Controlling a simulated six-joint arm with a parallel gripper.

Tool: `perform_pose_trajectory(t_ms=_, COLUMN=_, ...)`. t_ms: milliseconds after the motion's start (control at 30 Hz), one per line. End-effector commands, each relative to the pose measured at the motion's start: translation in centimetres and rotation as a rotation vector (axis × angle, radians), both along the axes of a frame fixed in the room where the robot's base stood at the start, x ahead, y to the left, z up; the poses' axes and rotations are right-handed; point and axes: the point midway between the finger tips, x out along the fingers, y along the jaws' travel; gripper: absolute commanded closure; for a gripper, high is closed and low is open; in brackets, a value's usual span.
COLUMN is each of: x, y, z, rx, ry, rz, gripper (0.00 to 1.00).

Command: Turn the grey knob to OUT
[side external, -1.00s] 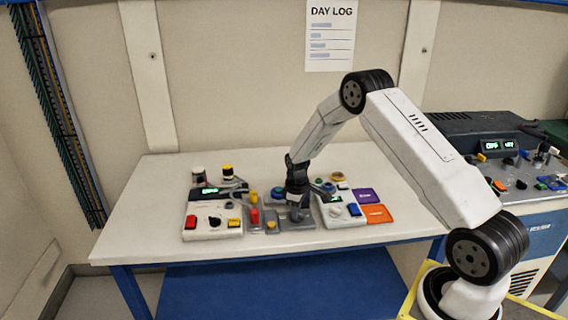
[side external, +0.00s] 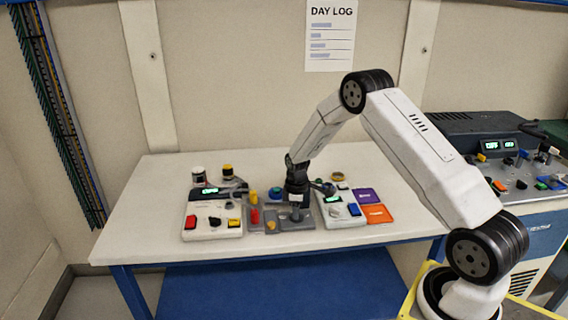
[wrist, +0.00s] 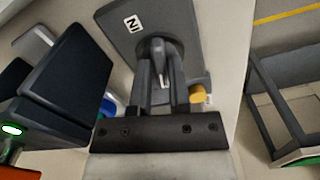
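The grey knob (wrist: 157,52) stands on a grey plate (wrist: 118,22) with a white IN label (wrist: 132,22) in the wrist view. A white pointer line shows on the knob. My gripper (wrist: 160,72) has one finger on each side of the knob, close in against it, and looks shut on it. In the side view my gripper (side external: 297,203) is low over the grey plate (side external: 325,238) in the middle of the table. The knob is largely hidden there, and no OUT label can be read.
A white control box (side external: 205,232) with a green display stands left of the plate, and another white box (side external: 347,221) stands right. Red and yellow parts (side external: 254,214) are close to my gripper's left. Purple and orange squares (side external: 376,214) lie at right. The front table edge is clear.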

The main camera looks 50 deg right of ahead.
Motion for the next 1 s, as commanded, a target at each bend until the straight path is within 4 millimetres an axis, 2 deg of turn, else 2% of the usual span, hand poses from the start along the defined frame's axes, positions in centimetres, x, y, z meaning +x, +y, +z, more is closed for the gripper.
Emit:
perform_pose_trajectory(t_ms=33, x=0.0, y=0.0, z=0.0, rx=0.0, ry=0.0, rz=0.0, gripper=0.59)
perform_pose_trajectory(t_ms=67, x=0.0, y=0.0, z=0.0, rx=0.0, ry=0.0, rz=0.0, gripper=0.49)
perform_pose_trajectory(t_ms=567, x=0.0, y=0.0, z=0.6, rx=0.0, ry=0.0, rz=-0.001, gripper=0.49)
perform_pose_trajectory(t_ms=767, x=0.0, y=0.0, z=2.4, rx=0.0, ry=-0.001, rz=-0.001, gripper=0.49)
perform_pose_trajectory(t_ms=1000, x=0.0, y=0.0, z=5.3, rx=0.0, ry=-0.001, rz=-0.001, gripper=0.49)
